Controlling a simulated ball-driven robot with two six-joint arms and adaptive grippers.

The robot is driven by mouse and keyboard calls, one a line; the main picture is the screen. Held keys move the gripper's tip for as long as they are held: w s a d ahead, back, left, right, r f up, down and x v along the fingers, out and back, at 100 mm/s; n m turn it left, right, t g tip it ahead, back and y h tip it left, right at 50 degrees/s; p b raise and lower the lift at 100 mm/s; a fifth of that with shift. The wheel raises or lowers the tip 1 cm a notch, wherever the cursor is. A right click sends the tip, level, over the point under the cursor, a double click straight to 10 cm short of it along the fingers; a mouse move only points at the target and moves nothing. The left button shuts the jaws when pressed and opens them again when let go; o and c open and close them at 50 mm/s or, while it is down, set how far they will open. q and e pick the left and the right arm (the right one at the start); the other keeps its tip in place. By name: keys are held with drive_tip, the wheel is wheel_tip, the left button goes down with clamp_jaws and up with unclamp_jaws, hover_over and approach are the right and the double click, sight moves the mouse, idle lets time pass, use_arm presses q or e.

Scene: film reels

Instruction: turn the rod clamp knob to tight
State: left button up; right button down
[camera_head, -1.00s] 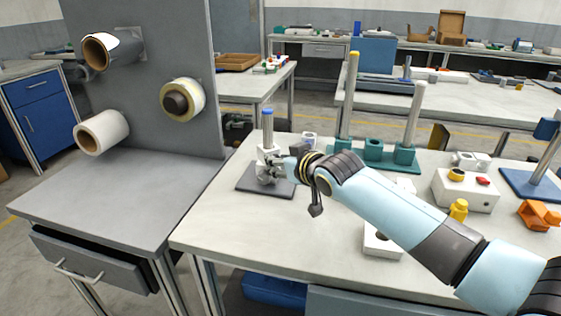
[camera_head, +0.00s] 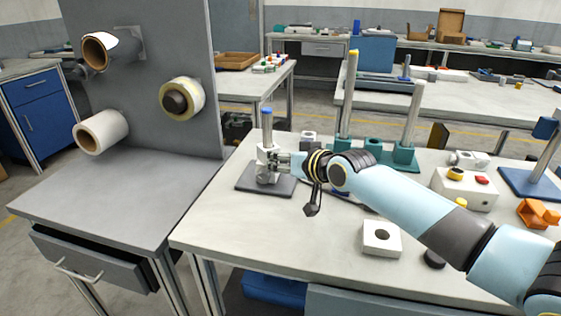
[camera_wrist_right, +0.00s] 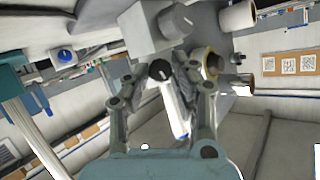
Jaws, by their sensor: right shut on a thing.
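The rod clamp (camera_head: 266,157) is a light grey block on an upright rod with a blue tip (camera_head: 267,110). It stands on a dark flat base (camera_head: 250,180) near the left side of the white table. My right gripper (camera_head: 279,163) reaches the clamp from the right. In the right wrist view, a dark round knob (camera_wrist_right: 160,70) with a pale mark sits between its fingers, which are shut on it. The pale clamp block (camera_wrist_right: 146,32) is just beyond. The fingers partly hide the knob's sides. My left gripper is out of view.
A green stand (camera_head: 374,148) with tall posts is behind my right arm. A grey panel holds film reels (camera_head: 183,100) at the left. The table front left is clear.

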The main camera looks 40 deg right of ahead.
drive_tip(key=shift+d+f+m+y+b, duration=0.1)
drive_tip(key=shift+m+y+b, duration=0.4)
drive_tip(key=shift+m+b, duration=0.2)
drive_tip(key=c, duration=1.1)
unclamp_jaws()
drive_tip(key=shift+v, duration=6)
drive_tip(key=shift+f, duration=0.1)
